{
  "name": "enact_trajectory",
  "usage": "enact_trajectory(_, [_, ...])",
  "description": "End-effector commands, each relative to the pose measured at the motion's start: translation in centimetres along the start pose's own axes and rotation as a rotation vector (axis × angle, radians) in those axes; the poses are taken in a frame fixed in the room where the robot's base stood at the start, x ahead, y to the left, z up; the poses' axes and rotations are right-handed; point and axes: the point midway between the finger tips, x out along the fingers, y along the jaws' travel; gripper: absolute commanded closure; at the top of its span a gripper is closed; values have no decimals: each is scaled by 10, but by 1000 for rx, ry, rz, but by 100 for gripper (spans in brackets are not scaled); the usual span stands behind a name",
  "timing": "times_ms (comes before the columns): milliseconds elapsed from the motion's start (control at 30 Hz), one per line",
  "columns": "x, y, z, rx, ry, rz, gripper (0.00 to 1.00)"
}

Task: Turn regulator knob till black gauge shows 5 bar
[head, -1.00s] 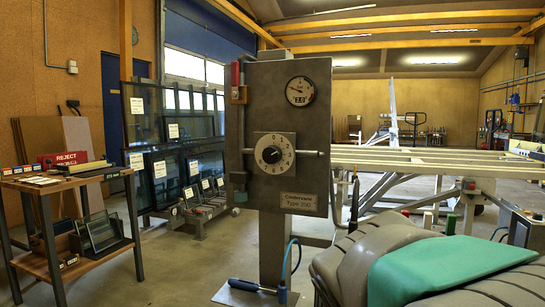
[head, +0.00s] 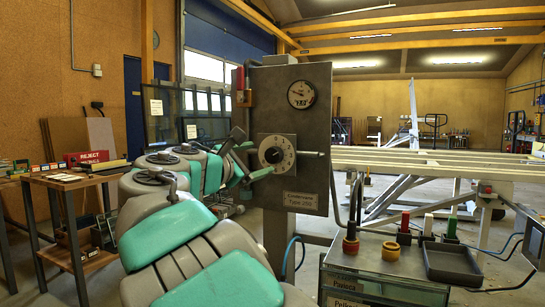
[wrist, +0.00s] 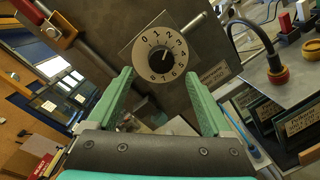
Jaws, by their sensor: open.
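The regulator knob (head: 272,155) is a round black knob on a pale numbered dial, on the front of a grey upright panel. It also shows in the wrist view (wrist: 160,56), ahead of my fingers. The black gauge (head: 301,93) is round and sits above the knob on the same panel; its needle is too small to read surely. My gripper (head: 247,155) is open, just left of the knob in the head view. In the wrist view its two green fingers (wrist: 161,80) are spread below the dial, with nothing between them. I cannot tell whether they touch anything.
A horizontal rod (head: 310,153) sticks out right of the dial. A red-handled fitting (head: 240,85) is at the panel's upper left. A bench (head: 385,262) with coloured connectors stands at lower right, and a wooden table (head: 70,183) at left. White rails run behind.

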Motion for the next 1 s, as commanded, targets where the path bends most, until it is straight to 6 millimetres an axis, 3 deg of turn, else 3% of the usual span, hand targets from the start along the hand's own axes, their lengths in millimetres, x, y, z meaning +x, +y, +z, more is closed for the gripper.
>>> enact_trajectory(400, [58,-1,0,1,2,-2,16])
enact_trajectory(767, [66,-2,0,2,1,-3,16])
enact_trajectory(1000, [66,-2,0,2,0,-3,39])
